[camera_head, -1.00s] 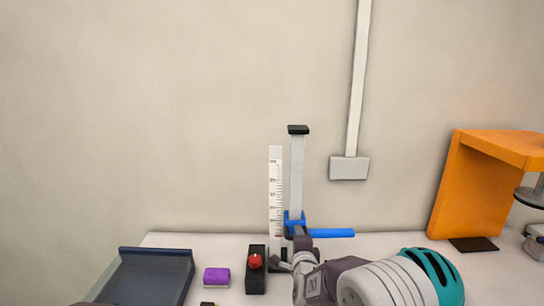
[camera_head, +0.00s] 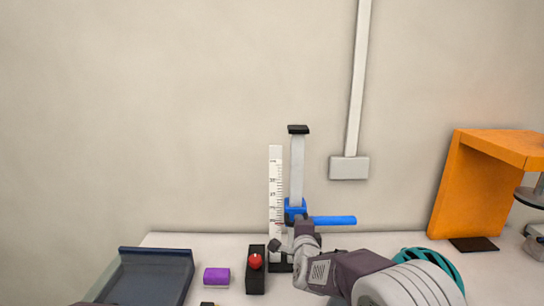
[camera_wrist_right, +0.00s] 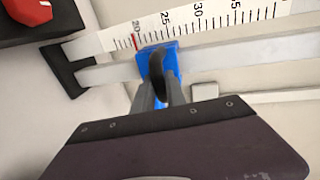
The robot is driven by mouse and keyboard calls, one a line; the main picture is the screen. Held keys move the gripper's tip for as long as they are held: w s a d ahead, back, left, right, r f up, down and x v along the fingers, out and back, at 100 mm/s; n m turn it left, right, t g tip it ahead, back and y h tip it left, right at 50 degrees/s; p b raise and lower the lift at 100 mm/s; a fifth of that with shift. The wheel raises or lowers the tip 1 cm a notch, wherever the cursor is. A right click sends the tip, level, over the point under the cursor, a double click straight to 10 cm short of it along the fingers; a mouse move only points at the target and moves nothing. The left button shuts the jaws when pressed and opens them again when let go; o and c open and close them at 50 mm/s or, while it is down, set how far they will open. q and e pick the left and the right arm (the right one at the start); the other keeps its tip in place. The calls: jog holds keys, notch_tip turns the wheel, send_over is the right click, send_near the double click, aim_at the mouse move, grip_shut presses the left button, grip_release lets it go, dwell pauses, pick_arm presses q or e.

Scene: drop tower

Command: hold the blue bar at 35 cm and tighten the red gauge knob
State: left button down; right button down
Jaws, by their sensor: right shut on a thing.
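The blue bar (camera_head: 335,221) sticks out to the right from a blue slider (camera_head: 294,212) on an upright grey post (camera_head: 297,165). My right gripper (camera_head: 301,230) is shut on the blue slider piece, which also shows between the fingers in the right wrist view (camera_wrist_right: 146,62). A white scale (camera_head: 275,185) stands beside the post. In the right wrist view the slider sits beside the 20 mark, near a red line on the scale (camera_wrist_right: 180,22). The red knob (camera_head: 255,261) sits on a black box (camera_head: 255,281) left of the post. My left gripper is not in view.
A purple block (camera_head: 217,276) and a dark blue tray (camera_head: 150,275) are on the table at left. An orange stand (camera_head: 470,190) is at right. A teal helmet-like object (camera_head: 443,268) lies partly behind my right arm. A wall conduit box (camera_head: 349,168) is behind.

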jog(key=shift+r, duration=0.1)
jog(key=shift+r, duration=2.6)
jog(key=shift+r, duration=2.4)
jog(key=shift+r, duration=2.55)
